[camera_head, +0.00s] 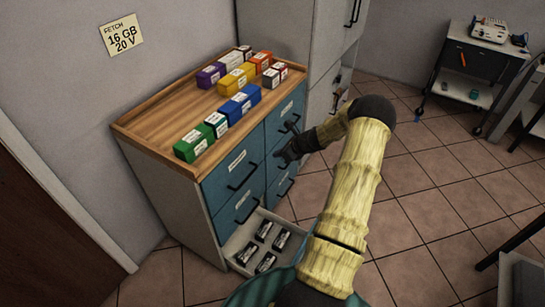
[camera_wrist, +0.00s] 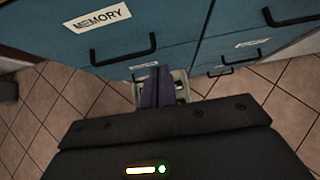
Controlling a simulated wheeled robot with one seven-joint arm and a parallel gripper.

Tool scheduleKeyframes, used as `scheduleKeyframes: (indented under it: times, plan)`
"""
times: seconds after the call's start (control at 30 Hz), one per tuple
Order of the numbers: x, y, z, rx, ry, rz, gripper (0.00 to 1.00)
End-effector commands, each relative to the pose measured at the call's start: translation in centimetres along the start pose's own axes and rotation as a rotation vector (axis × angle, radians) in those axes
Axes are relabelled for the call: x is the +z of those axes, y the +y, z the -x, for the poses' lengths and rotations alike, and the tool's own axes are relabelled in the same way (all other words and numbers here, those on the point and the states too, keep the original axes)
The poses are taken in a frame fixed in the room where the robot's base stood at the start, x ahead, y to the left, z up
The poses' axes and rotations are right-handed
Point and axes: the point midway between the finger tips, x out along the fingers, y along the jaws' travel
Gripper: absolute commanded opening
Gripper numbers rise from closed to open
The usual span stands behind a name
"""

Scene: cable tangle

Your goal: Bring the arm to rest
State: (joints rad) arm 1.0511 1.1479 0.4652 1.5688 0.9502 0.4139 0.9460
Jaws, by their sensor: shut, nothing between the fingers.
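My arm reaches forward from the bottom of the head view, bent at a dark elbow. My gripper (camera_head: 284,158) is in front of the blue drawer fronts of the cabinet (camera_head: 235,165), at about mid height. In the wrist view its fingers (camera_wrist: 158,72) are together with nothing between them. Below them is part of the open bottom drawer (camera_wrist: 181,80). In the head view this drawer (camera_head: 240,238) is pulled out at the lower left and holds several dark, labelled items (camera_head: 264,230). A drawer labelled MEMORY (camera_wrist: 100,18) is shut.
Several small coloured boxes (camera_head: 237,80) stand on the wooden cabinet top (camera_head: 150,133). A wall note (camera_head: 121,35) reads "FETCH 16 GB 20 V". A wheeled cart (camera_head: 470,65) stands at the back right.

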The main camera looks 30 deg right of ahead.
Motion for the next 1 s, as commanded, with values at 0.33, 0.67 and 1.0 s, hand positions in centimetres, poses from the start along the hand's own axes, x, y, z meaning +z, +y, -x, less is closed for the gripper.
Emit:
scheduleKeyframes:
  times: [0.33,0.67,1.0]
  plan:
    - [0.0,0.1,1.2,0.001,0.001,0.0,0.0]
    - [-0.2,-0.1,1.3,-0.002,0.001,-0.002,0.0]
    - [5.2,6.5,2.6,0.11,0.113,0.387,0.0]
